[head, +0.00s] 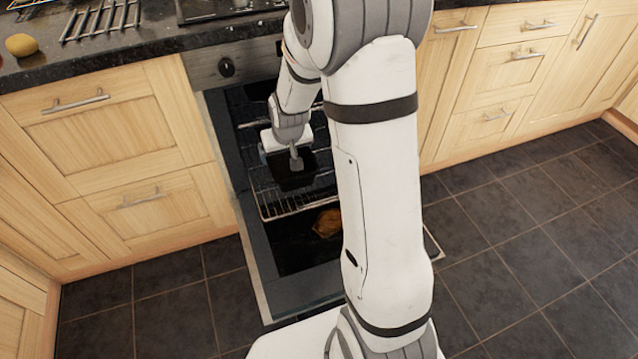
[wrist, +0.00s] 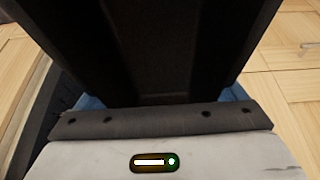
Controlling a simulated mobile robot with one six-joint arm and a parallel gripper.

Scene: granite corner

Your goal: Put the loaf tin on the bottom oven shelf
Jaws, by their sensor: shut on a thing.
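The loaf tin (head: 290,180) is black and hangs from my gripper (head: 296,160) in front of the oven opening in the head view. My gripper is shut on the tin, seemingly at its near wall. In the wrist view the dark tin (wrist: 155,50) fills the upper middle, just past the gripper body. The oven's drop-down door (head: 262,275) is open. A wire oven shelf (head: 285,207) shows just below the tin, which hides part of it. I cannot tell whether the tin touches it. My arm hides the oven's right side.
A golden-brown food item (head: 327,222) shows low over the dark door area; what it rests on is unclear. Wooden cupboards flank the oven. The granite worktop (head: 150,40) above bears a wire rack (head: 100,20) and a yellow round item (head: 21,45). The tiled floor is clear.

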